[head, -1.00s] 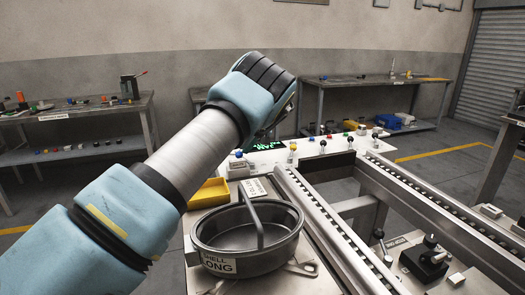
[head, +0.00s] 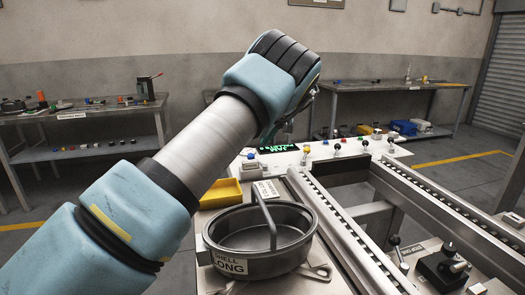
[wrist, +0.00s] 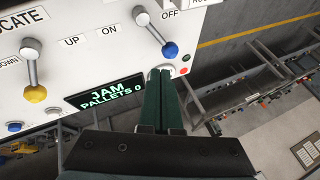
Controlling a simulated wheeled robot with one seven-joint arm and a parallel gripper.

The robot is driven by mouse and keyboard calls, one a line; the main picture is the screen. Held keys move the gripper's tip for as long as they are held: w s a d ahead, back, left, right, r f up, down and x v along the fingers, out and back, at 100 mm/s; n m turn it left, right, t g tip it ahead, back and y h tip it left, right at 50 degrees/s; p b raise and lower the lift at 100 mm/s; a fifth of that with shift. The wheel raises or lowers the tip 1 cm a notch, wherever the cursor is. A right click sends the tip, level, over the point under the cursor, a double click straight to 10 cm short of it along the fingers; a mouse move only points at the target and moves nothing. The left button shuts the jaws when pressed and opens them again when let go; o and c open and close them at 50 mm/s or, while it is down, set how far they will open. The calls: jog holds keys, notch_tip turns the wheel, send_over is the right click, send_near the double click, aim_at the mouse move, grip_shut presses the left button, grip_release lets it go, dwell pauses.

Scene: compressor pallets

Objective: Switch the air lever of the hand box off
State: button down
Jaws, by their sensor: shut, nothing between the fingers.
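In the wrist view a white control panel (wrist: 75,65) carries a lever with a blue knob (wrist: 170,50), between the labels ON and OFF. Its knob is on the OFF side. Any name label for this lever is out of frame or cut off. My gripper (wrist: 161,72) is shut and empty, its dark fingertips just below the blue knob; I cannot tell whether they touch it. A second lever with a yellow knob (wrist: 35,94) stands at the left, by UP and DOWN. In the head view my wrist hides most of the gripper and these levers.
A green display (wrist: 108,92) reads JAM, PALLETS 0. A grey pan (head: 262,240) labelled SHELL LONG and a yellow tray (head: 222,192) lie in front of the panel. Conveyor rails (head: 345,235) run at the right. Workbenches stand behind.

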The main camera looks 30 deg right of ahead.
jog(key=shift+v, duration=2.55)
jog(key=shift+s, duration=0.1)
jog(key=a+n+g+h+p, duration=0.1)
jog(key=a+n+g+p, duration=0.2)
jog(key=a, duration=2.7)
jog(key=s+a+f+g+h+p, duration=0.1)
jog(key=s+a, duration=1.7)
jog(key=s, duration=0.4)
jog(key=shift+f+g+h, duration=0.3)
jog(key=shift+h, duration=0.1)
